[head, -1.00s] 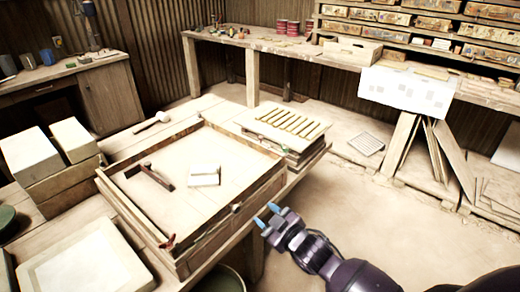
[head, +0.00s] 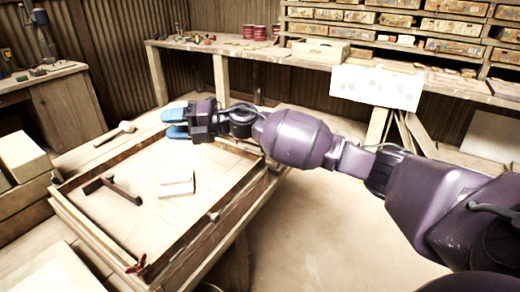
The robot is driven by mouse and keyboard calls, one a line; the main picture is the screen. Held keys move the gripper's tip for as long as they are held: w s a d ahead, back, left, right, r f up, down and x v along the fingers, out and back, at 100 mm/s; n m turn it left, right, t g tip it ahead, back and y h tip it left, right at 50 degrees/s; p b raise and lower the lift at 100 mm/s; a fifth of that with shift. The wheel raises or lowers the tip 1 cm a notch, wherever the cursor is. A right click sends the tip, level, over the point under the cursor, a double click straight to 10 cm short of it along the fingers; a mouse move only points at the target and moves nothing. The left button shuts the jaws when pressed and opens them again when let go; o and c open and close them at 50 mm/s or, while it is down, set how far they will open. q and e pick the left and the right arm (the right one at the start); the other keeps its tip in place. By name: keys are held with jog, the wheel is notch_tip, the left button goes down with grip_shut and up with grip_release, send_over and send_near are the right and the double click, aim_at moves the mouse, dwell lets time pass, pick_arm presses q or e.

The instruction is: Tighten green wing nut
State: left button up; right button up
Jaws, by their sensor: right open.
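My right gripper (head: 175,122) reaches in from the right over the far side of the wooden press frame (head: 190,262). Its two blue fingers point left, apart, with nothing between them. No green wing nut can be made out clearly now. A dark angled bracket (head: 122,191) lies inside the frame, to the lower left of the gripper. A reddish wing nut (head: 136,265) sits at the frame's near corner, well apart from the gripper. A pale round knob (head: 213,216) is on the frame's right side. My left gripper is not in view.
A white block (head: 176,184) lies inside the frame. A mallet (head: 124,127) rests on the bench behind it. Pale blocks (head: 22,157) stand at left. A long workbench (head: 210,45) runs along the back. The floor at right is open.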

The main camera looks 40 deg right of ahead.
jog(key=d+f+n+g+h+b, duration=0.1)
jog(key=d+f+n+g+h, duration=0.15)
jog(key=d+g+h, duration=0.75)
jog(key=d+f+n+t+h+b, duration=0.1)
jog(key=d+f+h+b, duration=0.35)
jog(key=d, duration=1.15)
jog(key=shift+m+h, duration=0.25)
jog(key=shift+h, duration=0.3)
notch_tip(320, 180, down, 9)
jog(key=shift+s+a+r+p, duration=0.1)
jog(key=shift+r+p, duration=0.1)
jog(key=shift+p, duration=0.55)
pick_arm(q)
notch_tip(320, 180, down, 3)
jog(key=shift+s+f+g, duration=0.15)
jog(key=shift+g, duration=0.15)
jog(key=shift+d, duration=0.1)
